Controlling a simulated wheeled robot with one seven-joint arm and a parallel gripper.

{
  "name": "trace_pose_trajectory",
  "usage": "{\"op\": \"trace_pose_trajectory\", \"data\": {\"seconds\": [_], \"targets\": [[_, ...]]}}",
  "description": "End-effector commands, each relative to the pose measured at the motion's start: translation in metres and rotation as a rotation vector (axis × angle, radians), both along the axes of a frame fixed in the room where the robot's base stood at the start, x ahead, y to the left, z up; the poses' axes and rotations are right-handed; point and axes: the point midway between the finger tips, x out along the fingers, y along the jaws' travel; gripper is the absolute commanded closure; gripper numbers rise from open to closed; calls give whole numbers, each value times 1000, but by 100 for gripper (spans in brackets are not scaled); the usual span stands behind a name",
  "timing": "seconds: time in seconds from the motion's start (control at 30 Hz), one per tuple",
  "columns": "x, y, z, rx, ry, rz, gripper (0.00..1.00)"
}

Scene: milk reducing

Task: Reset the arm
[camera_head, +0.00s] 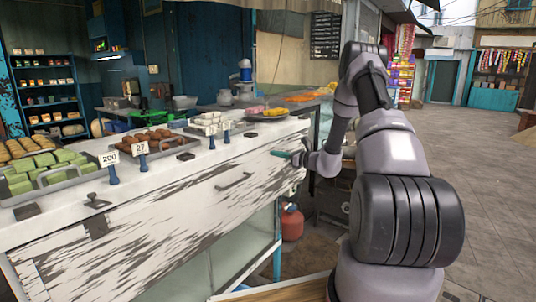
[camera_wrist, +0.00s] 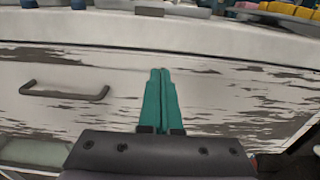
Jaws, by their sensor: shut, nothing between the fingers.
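My gripper (camera_head: 289,155) points left toward the front of the white, worn wooden counter (camera_head: 190,205), near its right end. In the wrist view my gripper's green fingers (camera_wrist: 161,80) lie side by side, shut, with nothing between them. Behind them is the counter front, with a dark drawer handle (camera_wrist: 64,92) to their left. The same handle shows in the head view (camera_head: 234,181), left of my gripper. I cannot tell whether the fingertips touch the counter.
Trays of green sweets (camera_head: 42,170) and brown sweets (camera_head: 150,138) stand on the counter top. A plate of sweets (camera_head: 266,115) is near its right end. A red gas cylinder (camera_head: 292,223) stands below. Open paving (camera_head: 480,180) lies to the right.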

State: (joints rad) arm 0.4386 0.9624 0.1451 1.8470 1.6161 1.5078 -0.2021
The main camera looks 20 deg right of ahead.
Motion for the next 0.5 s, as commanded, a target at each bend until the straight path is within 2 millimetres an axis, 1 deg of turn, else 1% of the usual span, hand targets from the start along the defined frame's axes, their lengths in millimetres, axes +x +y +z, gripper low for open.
{"op": "trace_pose_trajectory", "data": {"seconds": [0.03,0.2,0.33,0.5], "targets": [[-10,-10,-1,1,3,-3,100],[-37,-30,-2,0,5,-2,100],[-51,-40,-2,0,4,-1,100],[-58,-45,-2,-1,4,1,100]]}}
